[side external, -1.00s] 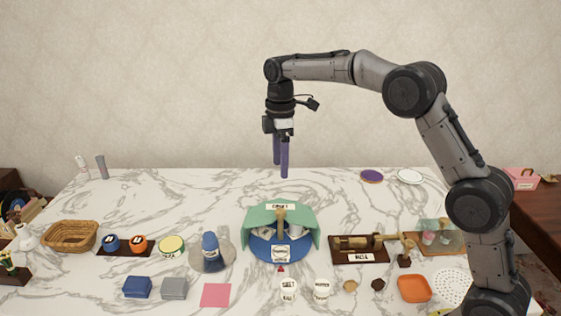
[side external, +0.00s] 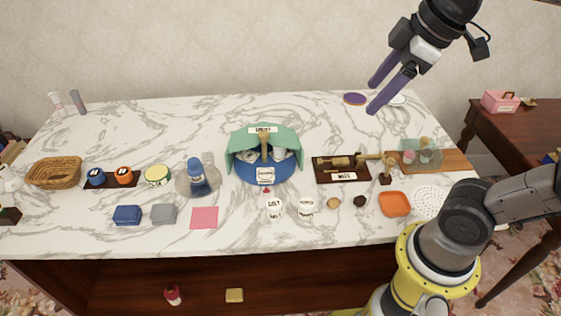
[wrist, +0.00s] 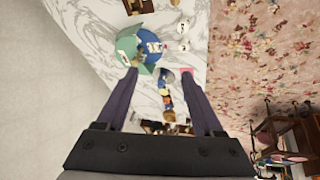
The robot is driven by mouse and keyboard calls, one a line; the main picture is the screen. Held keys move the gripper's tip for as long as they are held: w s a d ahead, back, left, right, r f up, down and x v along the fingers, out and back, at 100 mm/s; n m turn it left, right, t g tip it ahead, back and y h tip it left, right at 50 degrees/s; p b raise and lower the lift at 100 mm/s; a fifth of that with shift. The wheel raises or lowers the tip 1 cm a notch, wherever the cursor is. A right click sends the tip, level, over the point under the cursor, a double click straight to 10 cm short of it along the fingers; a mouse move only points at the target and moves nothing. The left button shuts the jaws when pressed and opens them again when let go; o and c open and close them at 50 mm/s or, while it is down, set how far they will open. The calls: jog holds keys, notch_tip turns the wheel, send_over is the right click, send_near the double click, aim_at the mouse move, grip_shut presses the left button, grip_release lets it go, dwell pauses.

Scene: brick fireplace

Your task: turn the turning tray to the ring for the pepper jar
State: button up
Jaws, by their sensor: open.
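The tray also shows in the wrist view (wrist: 148,47). Two white labelled jars (side external: 275,208) (side external: 306,207) stand in front; I cannot tell which is pepper. My gripper (side external: 375,95) is open and empty, high above the table's back right, well away from the tray.
A blue bottle (side external: 197,178) on a grey disc stands left of the tray. A wooden stand with a brass cylinder (side external: 340,163) stands right. An orange dish (side external: 394,204) and white perforated plate (side external: 431,201) lie at front right. The marble behind the tray is clear.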

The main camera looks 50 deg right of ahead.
jog(key=s+f+m, duration=0.5)
jog(key=f+m, duration=0.1)
jog(key=f, duration=0.2)
